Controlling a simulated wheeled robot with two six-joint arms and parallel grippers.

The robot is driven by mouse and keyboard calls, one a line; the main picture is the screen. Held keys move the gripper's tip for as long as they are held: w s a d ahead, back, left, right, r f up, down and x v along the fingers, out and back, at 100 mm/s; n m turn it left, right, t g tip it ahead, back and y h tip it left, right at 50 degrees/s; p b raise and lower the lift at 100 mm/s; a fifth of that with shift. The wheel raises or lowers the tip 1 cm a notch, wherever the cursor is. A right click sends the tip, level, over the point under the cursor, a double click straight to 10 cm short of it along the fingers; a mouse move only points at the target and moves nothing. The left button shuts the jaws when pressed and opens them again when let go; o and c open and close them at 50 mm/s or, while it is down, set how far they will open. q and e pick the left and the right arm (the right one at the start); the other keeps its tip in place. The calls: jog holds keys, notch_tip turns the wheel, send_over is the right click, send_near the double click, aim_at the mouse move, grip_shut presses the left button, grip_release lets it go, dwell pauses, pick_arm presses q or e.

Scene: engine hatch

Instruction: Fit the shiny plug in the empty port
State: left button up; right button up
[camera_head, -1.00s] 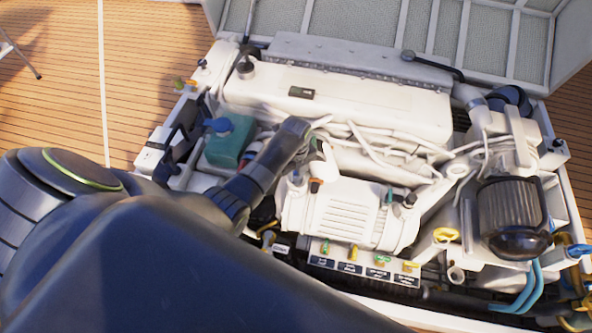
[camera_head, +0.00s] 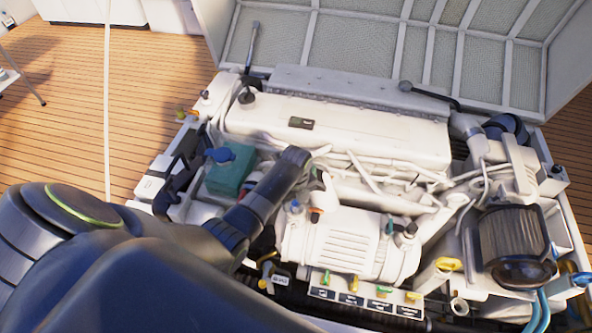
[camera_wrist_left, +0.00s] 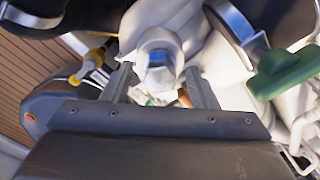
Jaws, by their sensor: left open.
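A shiny hexagonal metal plug (camera_wrist_left: 160,68) shows in the left wrist view, upper middle, seen between the two fingers. My left gripper (camera_wrist_left: 157,84) is open, with one grey finger on each side of the plug. I cannot tell whether either finger touches it. In the head view my left arm comes in from the left and covers the lower left of the engine, and its fingertips are not clear there. I cannot make out which opening is the empty port. My right gripper is not in view.
The white engine (camera_head: 350,115) fills the hatch under a raised lid (camera_head: 370,50). A labelled row of coloured caps (camera_head: 355,284) lies in front. In the wrist view a green handle (camera_wrist_left: 288,70) is at right.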

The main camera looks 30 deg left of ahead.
pick_arm(q)
notch_tip(320, 180, up, 3)
jog(key=shift+r+p, duration=0.15)
jog(key=shift+p, duration=0.3)
notch_tip(320, 180, up, 14)
jog(key=p, duration=0.3)
jog(key=shift+f, duration=0.25)
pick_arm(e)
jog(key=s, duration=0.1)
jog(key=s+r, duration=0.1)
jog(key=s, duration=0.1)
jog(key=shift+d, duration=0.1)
